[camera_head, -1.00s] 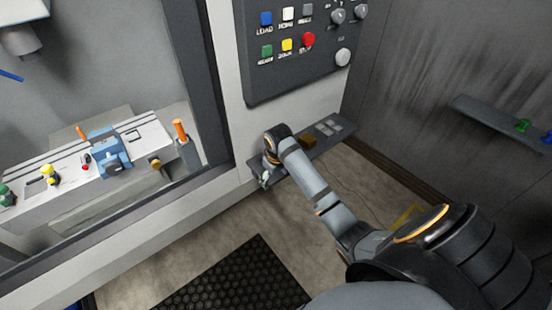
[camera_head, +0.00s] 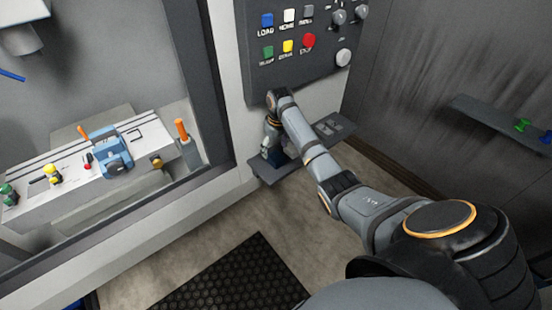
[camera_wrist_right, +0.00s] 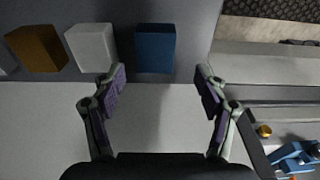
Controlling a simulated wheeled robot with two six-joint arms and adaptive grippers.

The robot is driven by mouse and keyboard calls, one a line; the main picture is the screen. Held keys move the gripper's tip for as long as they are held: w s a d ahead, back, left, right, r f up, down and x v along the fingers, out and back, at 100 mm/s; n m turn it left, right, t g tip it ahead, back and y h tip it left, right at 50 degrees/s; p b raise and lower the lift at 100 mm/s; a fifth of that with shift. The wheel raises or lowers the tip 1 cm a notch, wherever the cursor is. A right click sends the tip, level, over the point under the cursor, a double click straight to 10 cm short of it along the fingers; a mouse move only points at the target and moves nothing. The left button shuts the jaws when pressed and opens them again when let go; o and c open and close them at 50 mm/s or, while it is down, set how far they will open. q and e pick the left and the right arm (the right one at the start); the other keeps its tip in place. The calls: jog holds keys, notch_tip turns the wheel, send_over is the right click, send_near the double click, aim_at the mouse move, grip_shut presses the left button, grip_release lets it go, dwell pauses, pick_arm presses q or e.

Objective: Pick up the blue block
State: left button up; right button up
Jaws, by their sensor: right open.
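The blue block (camera_wrist_right: 156,48) shows in the right wrist view, on the dark grey shelf (camera_wrist_right: 200,45), at the right end of a row of blocks. My right gripper (camera_wrist_right: 160,75) is open, its two fingers spread. The block lies ahead of the fingertips, roughly centred between them in the picture, with nothing held. In the head view my right gripper (camera_head: 272,152) points down at the left part of the shelf (camera_head: 290,172) below the button panel. There the arm hides most of the blocks. My left gripper is not in view.
A white block (camera_wrist_right: 92,46) stands beside the blue one, with an orange-brown block (camera_wrist_right: 38,46) further left. The button panel (camera_head: 325,70) is close above my right wrist. A window frame (camera_head: 205,100) stands left of the shelf. Floor below is open, with a black mat (camera_head: 235,280).

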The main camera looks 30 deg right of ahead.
aim_at(276, 157)
jog(key=f, duration=0.1)
jog(key=f+p, duration=0.1)
jog(key=f, duration=0.1)
jog(key=f+p, duration=0.1)
jog(key=f, duration=0.1)
jog(key=shift+d+f, duration=0.1)
jog(key=shift+d, duration=0.2)
jog(key=shift+f, duration=0.2)
jog(key=shift+r, duration=0.1)
jog(key=c, duration=1.5)
